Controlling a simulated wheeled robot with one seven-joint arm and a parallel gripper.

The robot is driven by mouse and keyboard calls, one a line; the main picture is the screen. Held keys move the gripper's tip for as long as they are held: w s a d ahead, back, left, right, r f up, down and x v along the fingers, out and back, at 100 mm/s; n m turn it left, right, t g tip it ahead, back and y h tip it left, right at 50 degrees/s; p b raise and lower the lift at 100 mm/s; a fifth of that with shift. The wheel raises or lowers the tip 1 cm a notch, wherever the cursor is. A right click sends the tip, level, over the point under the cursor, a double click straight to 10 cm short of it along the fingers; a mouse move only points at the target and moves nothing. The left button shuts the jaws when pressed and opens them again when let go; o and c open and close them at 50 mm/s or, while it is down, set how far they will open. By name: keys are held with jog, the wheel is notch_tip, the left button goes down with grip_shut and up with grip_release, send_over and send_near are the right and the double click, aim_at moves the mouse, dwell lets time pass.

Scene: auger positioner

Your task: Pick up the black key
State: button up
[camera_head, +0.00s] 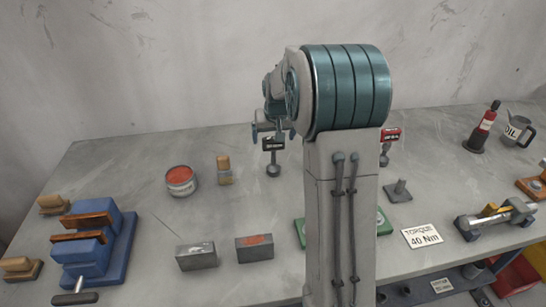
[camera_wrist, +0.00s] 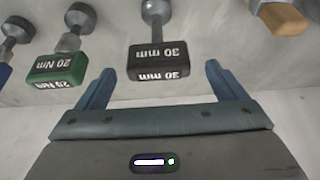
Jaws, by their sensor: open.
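The black key (camera_wrist: 158,60) has a dark block-shaped head marked with a white "30" and a grey stem with a rounded end. In the wrist view it is centred between the fingertips of my gripper (camera_wrist: 158,74), which is open and empty. The fingers lie to either side of the black head with clear gaps, and I cannot tell how far the head is in depth. In the head view the black key (camera_head: 273,144) stands upright on the bench, just below my gripper (camera_head: 272,130). My arm hides part of the bench.
A green key (camera_wrist: 60,66) marked "20 Nm" is left of the black one in the wrist view. A red key (camera_head: 390,135) stands right of my arm. A wooden-topped block (camera_head: 224,170), a red-filled tin (camera_head: 181,181) and a blue vise (camera_head: 88,248) are to the left.

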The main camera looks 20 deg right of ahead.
aim_at(273, 145)
jog(key=shift+p+x, duration=0.75)
jog(key=shift+x, duration=2.1)
jog(key=shift+s+r, duration=0.1)
jog(key=c, duration=1.2)
